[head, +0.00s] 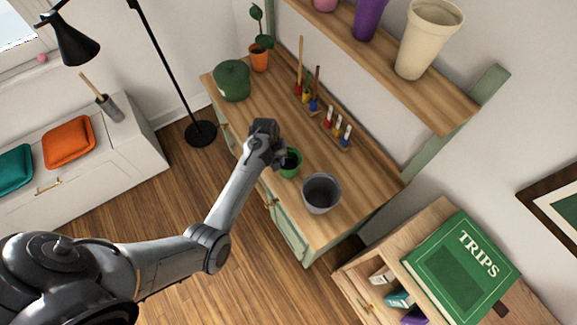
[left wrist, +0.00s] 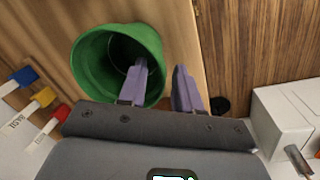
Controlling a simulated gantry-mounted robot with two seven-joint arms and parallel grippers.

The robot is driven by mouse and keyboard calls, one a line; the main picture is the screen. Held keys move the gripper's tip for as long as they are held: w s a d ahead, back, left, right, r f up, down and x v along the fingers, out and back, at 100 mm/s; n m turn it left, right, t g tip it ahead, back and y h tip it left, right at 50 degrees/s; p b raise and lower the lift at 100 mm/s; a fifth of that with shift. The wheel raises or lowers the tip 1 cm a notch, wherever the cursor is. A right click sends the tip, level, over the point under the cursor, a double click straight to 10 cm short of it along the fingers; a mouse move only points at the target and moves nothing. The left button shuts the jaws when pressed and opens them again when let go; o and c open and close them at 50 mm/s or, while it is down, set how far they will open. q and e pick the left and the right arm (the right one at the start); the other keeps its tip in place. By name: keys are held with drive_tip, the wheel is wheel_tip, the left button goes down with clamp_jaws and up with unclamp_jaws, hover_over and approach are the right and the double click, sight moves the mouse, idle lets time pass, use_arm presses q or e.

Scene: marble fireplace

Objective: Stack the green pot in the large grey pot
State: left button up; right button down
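The small green pot (head: 291,168) stands on the wooden top of the green cabinet. The large grey pot (head: 321,194) stands to its lower right on the same top, open side up, and looks empty. My left gripper is at the green pot, its fingers mostly hidden by the wrist in the head view. In the left wrist view, my left gripper (left wrist: 160,88) is open over the wall of the green pot (left wrist: 90,72). One finger reaches inside the pot and the other is outside, with a gap between them. My right gripper is not in view.
A lidded green pot (head: 232,82) and a potted plant (head: 259,57) stand at the far end of the wooden top (head: 265,105). Small tool racks (head: 337,130) line the wall. A shelf (head: 385,62) with vases hangs above. A black floor lamp (head: 165,65) stands left.

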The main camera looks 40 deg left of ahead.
sight(288, 164)
use_arm(q)
drive_tip(key=shift+w+d+f+b, duration=0.1)
drive_tip(key=shift+w+f+b, duration=0.1)
drive_tip(key=shift+f, duration=1.05)
drive_tip(key=shift+w+d+f+b, duration=0.1)
drive_tip(key=shift+w+f+b, duration=0.1)
drive_tip(key=shift+f, duration=1.05)
drive_tip(key=shift+a, duration=0.1)
clamp_jaws()
